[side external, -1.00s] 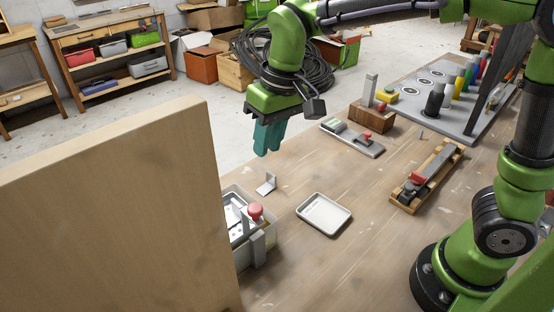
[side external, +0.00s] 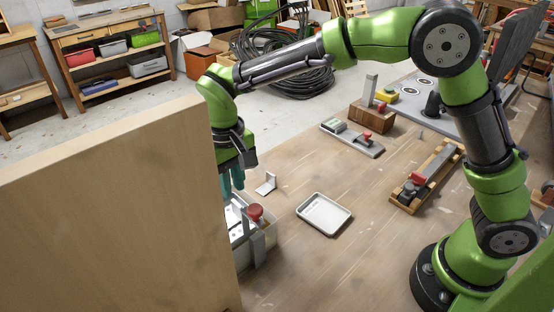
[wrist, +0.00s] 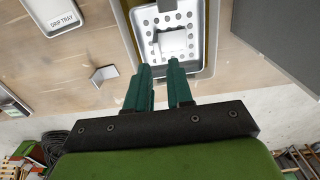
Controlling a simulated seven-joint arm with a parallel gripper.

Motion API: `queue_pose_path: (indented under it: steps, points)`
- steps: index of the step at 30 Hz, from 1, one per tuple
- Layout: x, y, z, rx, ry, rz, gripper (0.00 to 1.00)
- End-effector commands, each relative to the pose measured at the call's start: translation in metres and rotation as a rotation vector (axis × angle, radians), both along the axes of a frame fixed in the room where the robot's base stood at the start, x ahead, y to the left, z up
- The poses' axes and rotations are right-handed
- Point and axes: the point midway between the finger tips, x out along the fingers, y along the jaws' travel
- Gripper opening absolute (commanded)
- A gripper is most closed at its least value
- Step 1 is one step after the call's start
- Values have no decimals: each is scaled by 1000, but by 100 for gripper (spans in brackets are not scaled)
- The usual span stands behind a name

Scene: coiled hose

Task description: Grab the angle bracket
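A small grey L-shaped angle bracket (side external: 266,184) lies on the wooden table, beside the container with the red knob. In the wrist view the angle bracket (wrist: 104,75) is left of my fingers. My gripper (side external: 234,182) points down just left of the bracket in the side view, partly hidden behind the wooden panel. In the wrist view my gripper (wrist: 160,66) has two teal fingers with a gap between them and nothing held. The fingertips point at a perforated metal basket (wrist: 146,20), where a pale angular piece (wrist: 172,46) lies; I cannot tell what it is.
The container with a red-knobbed clamp (side external: 255,212) is near my gripper. A tall wooden panel (side external: 110,215) blocks the left. A white tray (side external: 324,214), labelled drip tray in the wrist view, sits right of the bracket. Clamp fixtures stand farther right; table between is clear.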

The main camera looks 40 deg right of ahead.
Motion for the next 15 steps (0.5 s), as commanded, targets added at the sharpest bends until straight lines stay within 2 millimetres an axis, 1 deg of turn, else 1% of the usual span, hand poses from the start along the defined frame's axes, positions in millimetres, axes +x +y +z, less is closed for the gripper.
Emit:
queue_pose_path:
  steps: [1,8,12,15]
  points:
    - [0,0,-6,-1,1,0,21]
    - [-1,-1,-23,0,1,-1,21]
    - [-4,-4,-45,-2,3,-1,21]
    - [-4,-3,-58,-1,1,0,21]
